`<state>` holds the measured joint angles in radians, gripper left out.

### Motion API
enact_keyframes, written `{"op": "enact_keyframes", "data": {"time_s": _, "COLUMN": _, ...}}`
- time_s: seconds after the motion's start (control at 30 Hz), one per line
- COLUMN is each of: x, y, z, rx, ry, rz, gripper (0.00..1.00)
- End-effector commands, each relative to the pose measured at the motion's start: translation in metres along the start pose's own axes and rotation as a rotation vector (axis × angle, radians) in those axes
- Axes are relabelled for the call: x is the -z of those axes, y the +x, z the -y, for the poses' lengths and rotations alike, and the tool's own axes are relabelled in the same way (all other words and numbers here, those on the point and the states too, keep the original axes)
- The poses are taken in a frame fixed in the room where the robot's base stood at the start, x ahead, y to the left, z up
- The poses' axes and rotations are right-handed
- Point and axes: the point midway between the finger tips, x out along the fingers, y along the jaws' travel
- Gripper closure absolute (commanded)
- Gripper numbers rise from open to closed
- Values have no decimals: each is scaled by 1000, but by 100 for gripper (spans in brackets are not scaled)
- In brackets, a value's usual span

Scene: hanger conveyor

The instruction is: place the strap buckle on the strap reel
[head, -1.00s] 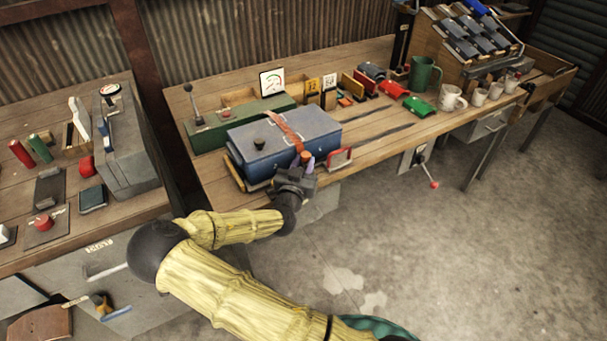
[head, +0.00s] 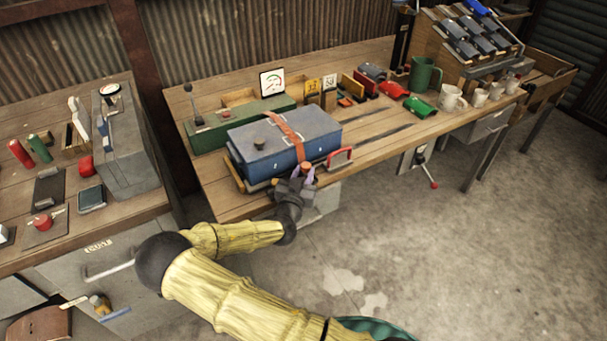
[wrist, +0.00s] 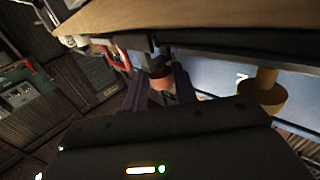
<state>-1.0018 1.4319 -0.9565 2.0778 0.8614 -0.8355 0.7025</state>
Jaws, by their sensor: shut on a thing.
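My gripper (head: 302,175) is at the front face of the blue case (head: 262,158), near the bench's front edge. Its fingers are closed on a small red-orange cylindrical piece, which I take for the strap buckle (head: 306,166). The piece also shows between the fingers in the wrist view (wrist: 160,78). An orange strap (head: 287,128) runs over the case lid and down its front, just above the gripper. I cannot tell whether strap and piece join. A brown round piece on a post (wrist: 264,92), possibly the strap reel, shows right of the fingers in the wrist view.
A red handle (head: 340,157) stands on the bench just right of my gripper. A green box (head: 240,125) lies behind the case. Mugs (head: 452,98) and other items are further right. A second bench (head: 140,205) is at left; open floor lies in front.

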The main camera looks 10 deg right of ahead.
Motion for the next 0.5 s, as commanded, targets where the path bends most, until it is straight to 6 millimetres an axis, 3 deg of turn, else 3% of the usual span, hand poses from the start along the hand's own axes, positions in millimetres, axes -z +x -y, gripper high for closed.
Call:
{"op": "enact_keyframes", "data": {"time_s": 0.03, "x": -2, "y": 0, "z": 0, "rx": 0, "ry": 1, "rz": 0, "gripper": 70}}
{"op": "enact_keyframes", "data": {"time_s": 0.13, "x": -1, "y": 0, "z": 0, "rx": 0, "ry": 0, "rz": 0, "gripper": 50}}
{"op": "enact_keyframes", "data": {"time_s": 0.5, "x": 0, "y": 0, "z": 0, "rx": 1, "ry": -2, "rz": -1, "gripper": 50}}
